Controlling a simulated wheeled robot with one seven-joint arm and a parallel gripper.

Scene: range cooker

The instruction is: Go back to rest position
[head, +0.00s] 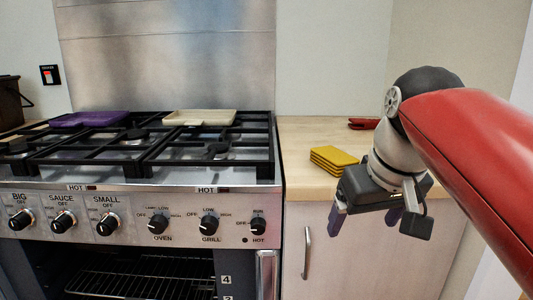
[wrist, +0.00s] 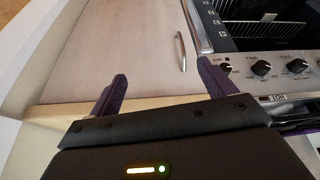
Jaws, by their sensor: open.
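My gripper (head: 366,218) hangs in front of the wooden counter at the right, fingers pointing down. Its two purple fingers are spread apart with nothing between them. In the wrist view my gripper (wrist: 160,90) is open in front of the pale cabinet door (wrist: 130,45), and nothing touches the fingers. My red arm comes in from the right in the head view.
The range cooker (head: 140,205) stands at the left, its oven front open below the knobs. A purple tray (head: 90,118) and a cream tray (head: 199,117) lie on the hob. A yellow ribbed item (head: 333,160) and a red item (head: 363,123) lie on the counter (head: 300,135). A door handle (head: 306,252) sticks out below.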

